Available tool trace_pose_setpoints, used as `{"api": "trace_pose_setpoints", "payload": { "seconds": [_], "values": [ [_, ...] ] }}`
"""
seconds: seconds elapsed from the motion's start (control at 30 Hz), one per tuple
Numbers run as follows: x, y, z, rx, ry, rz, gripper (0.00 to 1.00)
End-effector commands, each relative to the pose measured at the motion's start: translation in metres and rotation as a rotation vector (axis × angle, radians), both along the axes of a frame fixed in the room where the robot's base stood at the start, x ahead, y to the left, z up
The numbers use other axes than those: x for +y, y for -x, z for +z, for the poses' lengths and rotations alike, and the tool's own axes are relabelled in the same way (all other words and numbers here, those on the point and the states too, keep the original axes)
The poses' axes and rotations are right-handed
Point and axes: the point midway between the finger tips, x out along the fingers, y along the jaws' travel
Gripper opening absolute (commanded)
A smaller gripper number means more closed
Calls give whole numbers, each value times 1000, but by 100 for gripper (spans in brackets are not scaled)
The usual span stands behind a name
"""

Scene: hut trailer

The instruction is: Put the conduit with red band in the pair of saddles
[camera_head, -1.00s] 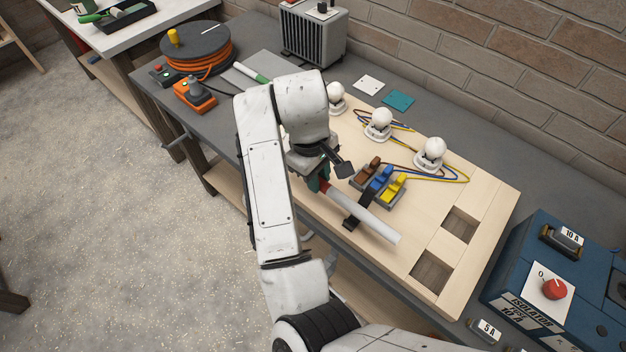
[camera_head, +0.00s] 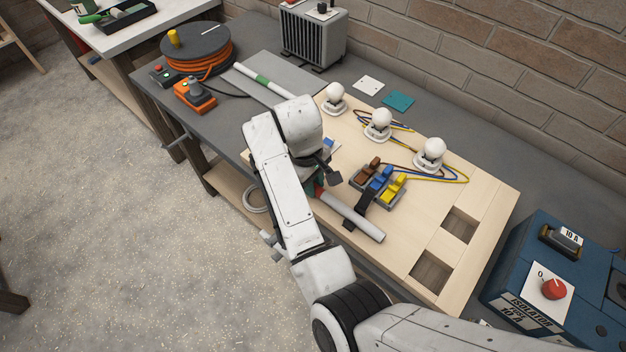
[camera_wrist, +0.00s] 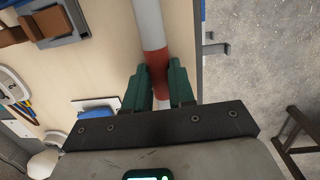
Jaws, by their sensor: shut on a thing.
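My gripper (camera_wrist: 164,88) is shut on the conduit with the red band (camera_wrist: 147,22), its green fingers on either side of the red part (camera_wrist: 158,66). In the head view the pale grey conduit (camera_head: 352,218) slants down to the right over the front part of the wooden board (camera_head: 400,262). My arm hides its other end and most of the gripper there. I cannot tell whether the conduit touches the board. A dark strip (camera_head: 362,207) shows beside the conduit; I cannot tell whether it is a saddle. I cannot clearly make out the pair of saddles.
A terminal block with brown, blue and yellow levers (camera_head: 379,183) stands close behind the conduit. Three white lamps (camera_head: 380,124) stand behind it. The board has two square recesses (camera_head: 432,271) at right. A green-banded conduit (camera_head: 264,82) lies at back left. A blue isolator box (camera_head: 555,285) stands right.

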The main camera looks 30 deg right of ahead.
Motion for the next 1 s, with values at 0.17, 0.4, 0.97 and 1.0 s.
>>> {"api": "trace_pose_setpoints", "payload": {
  "seconds": [0.17,0.4,0.97,1.0],
  "values": [
    [0,0,0,0,0,0,0],
    [0,0,-3,0,1,0,36],
    [1,-2,11,-4,-1,-1,50],
    [2,-2,16,-4,-1,-1,50]
  ]
}}
